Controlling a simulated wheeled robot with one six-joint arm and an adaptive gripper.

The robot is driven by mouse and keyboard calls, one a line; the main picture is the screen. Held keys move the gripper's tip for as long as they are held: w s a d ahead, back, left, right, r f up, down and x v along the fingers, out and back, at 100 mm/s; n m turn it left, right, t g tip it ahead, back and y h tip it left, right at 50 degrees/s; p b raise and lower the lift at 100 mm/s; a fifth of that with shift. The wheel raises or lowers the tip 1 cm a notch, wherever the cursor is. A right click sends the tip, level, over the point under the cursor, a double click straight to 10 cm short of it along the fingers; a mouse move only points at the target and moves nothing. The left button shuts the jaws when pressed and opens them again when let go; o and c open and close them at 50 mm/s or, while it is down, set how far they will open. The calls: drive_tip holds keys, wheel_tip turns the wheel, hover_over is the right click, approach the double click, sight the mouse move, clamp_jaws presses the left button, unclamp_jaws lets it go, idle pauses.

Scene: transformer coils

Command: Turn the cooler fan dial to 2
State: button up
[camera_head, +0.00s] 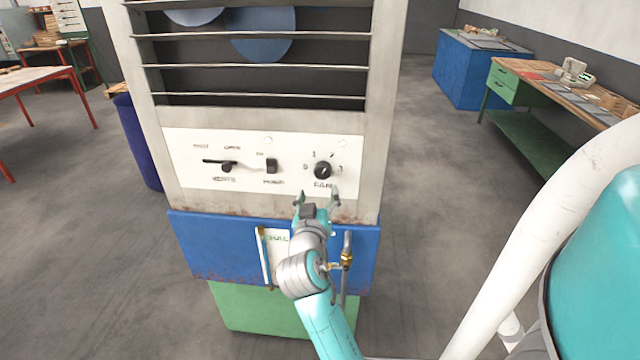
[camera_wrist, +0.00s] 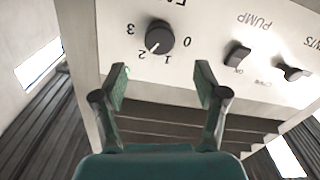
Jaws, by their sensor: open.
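The black round fan dial (camera_head: 322,170) is on the white control panel (camera_head: 250,185) of the cooler, above the word FAN. In the wrist view the dial (camera_wrist: 159,37) shows upside down, with numbers 0 to 3 around it. Its pale pointer mark lies on the side toward the 2, though its exact setting is hard to read. My gripper (camera_head: 317,198) is open and empty, just in front of and below the dial. In the wrist view its two fingers (camera_wrist: 161,82) are spread apart, with the dial beyond and between them, not touched.
A pump switch (camera_head: 271,166) and a vents lever (camera_head: 226,167) sit left of the dial. Louvre slats (camera_head: 260,66) are above the panel. A blue section with a brass valve (camera_head: 346,258) is below. A green workbench (camera_head: 540,135) stands off right.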

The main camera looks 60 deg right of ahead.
drive_tip(key=shift+v, duration=1.8)
drive_tip(key=shift+a+f, duration=0.1)
drive_tip(key=s+a+f+n+t+y, duration=0.2)
drive_tip(key=a+f+n+t+y, duration=0.25)
drive_tip(key=a+f, duration=0.45)
drive_tip(key=s+a+f+n+t+y, duration=0.4)
drive_tip(key=a+f, duration=0.3)
drive_tip(key=a, duration=0.4)
drive_tip(key=s+a+n+y, duration=0.1)
drive_tip(key=s+a+y, duration=0.3)
drive_tip(key=s, duration=0.6)
drive_tip(key=s+a+n+y, duration=0.1)
drive_tip(key=s+a+y, duration=0.3)
drive_tip(key=s+a, duration=0.4)
drive_tip(key=shift+s+a, duration=0.4)
drive_tip(key=shift+s, duration=0.45)
drive_tip(key=shift+f+g, duration=0.1)
drive_tip(key=shift+g, duration=0.15)
